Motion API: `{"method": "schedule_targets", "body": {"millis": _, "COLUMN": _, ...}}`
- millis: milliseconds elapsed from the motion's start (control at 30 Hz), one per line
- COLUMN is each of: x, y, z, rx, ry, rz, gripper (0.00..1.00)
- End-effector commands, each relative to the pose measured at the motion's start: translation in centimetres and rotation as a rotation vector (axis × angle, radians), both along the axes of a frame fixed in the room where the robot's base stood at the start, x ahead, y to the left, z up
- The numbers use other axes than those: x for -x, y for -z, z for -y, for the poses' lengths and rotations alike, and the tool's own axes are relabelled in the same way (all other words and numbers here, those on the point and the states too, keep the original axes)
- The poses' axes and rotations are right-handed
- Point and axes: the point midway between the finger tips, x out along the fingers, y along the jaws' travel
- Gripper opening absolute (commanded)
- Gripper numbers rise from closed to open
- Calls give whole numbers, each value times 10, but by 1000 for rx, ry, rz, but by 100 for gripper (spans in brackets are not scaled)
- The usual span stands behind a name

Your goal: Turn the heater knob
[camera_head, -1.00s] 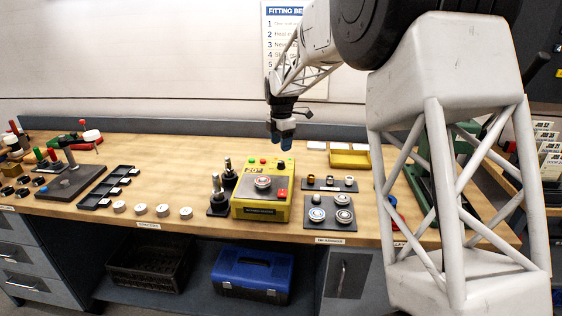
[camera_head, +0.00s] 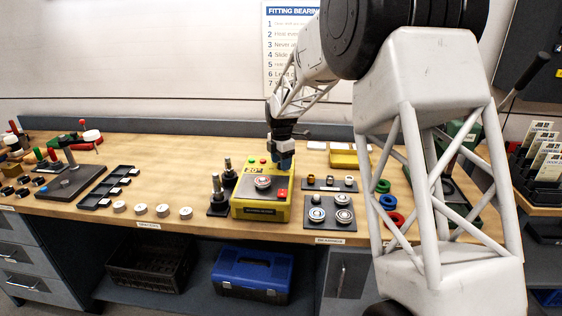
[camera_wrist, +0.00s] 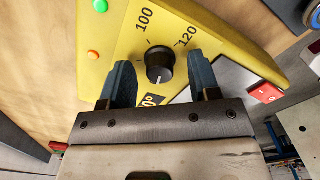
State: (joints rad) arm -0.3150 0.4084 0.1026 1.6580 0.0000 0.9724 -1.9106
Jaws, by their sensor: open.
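The heater is a yellow box (camera_head: 262,212) on the bench in the head view. In the wrist view its yellow top (camera_wrist: 120,40) carries a black knob (camera_wrist: 159,66) with a white pointer line, beside printed marks 100 and 120. My gripper (camera_wrist: 161,82) is open, with one blue-grey finger on each side of the knob and a gap visible to each. I cannot tell how far above the panel the fingertips are. In the head view my gripper (camera_head: 282,160) is over the back right part of the heater and hides the knob.
A round bearing (camera_head: 263,182) sits on top of the heater, close to my gripper. A red switch (camera_wrist: 266,93) is on the heater's right side. Dark stands (camera_head: 219,200) are to its left, and a plate with bearings (camera_head: 330,212) is to its right.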

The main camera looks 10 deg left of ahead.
Motion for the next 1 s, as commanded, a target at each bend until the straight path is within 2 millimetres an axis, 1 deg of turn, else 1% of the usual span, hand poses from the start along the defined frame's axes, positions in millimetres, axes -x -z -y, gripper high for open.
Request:
{"method": "schedule_targets", "body": {"millis": 133, "x": 0, "y": 0, "z": 0, "rx": 0, "ry": 0, "rz": 0, "gripper": 56}}
{"method": "schedule_targets", "body": {"millis": 400, "x": 0, "y": 0, "z": 0, "rx": 0, "ry": 0, "rz": 0, "gripper": 15}}
{"method": "schedule_targets", "body": {"millis": 467, "x": 0, "y": 0, "z": 0, "rx": 0, "ry": 0, "rz": 0, "gripper": 8}}
{"method": "schedule_targets", "body": {"millis": 767, "x": 0, "y": 0, "z": 0, "rx": 0, "ry": 26, "rz": 0, "gripper": 8}}
{"method": "schedule_targets", "body": {"millis": 1000, "x": 0, "y": -2, "z": 0, "rx": -1, "ry": 124, "rz": 1, "gripper": 8}}
